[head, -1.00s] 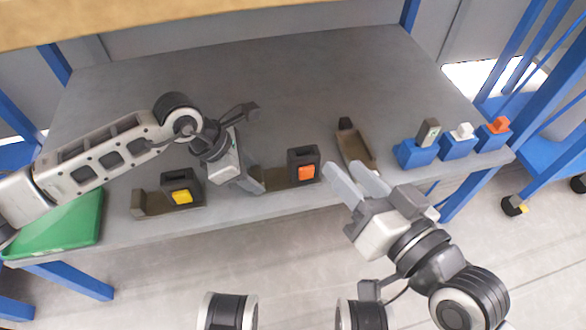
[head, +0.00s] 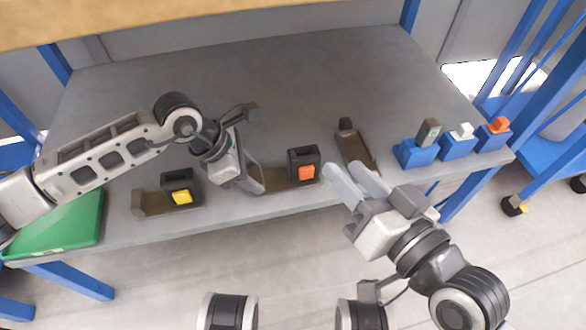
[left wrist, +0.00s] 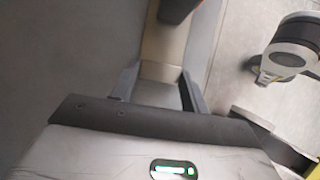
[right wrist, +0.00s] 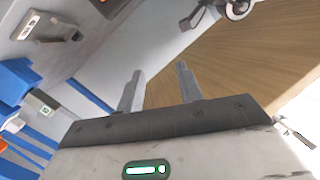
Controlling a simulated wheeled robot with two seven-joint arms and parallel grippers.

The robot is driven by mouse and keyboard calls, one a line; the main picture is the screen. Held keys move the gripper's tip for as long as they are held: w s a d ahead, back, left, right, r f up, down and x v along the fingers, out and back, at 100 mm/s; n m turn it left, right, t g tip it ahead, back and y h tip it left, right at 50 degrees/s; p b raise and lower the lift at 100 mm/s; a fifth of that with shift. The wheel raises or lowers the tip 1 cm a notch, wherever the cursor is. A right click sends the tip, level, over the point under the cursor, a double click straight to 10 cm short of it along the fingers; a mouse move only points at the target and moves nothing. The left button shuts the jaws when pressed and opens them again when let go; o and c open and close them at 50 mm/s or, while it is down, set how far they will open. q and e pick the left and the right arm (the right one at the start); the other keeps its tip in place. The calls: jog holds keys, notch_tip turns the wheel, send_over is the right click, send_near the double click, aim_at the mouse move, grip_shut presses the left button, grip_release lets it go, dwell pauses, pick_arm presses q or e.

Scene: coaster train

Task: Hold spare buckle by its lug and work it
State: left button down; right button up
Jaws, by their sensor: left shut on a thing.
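A buckle with a dark housing and an orange button (head: 306,172) stands at the table's front edge, in the middle. Its brown base (head: 273,180) runs left to my left gripper (head: 256,188). My left gripper is shut on the lug at the base's left end. In the left wrist view the pale lug (left wrist: 158,94) sits between the two fingers, with the base leading up to the dark housing (left wrist: 178,8). My right gripper (head: 350,180) is open and empty, right of the orange button, with its fingers apart in the right wrist view (right wrist: 158,80).
A yellow-button buckle (head: 181,196) stands to the left, and a brown base with a dark end (head: 355,150) to the right. Blue stands (head: 415,153) with grey, white and orange pieces are at the right end. A green panel (head: 60,225) lies front left. The table's back is clear.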

jog(key=shift+c, duration=0.3)
grip_shut()
dwell(1.3)
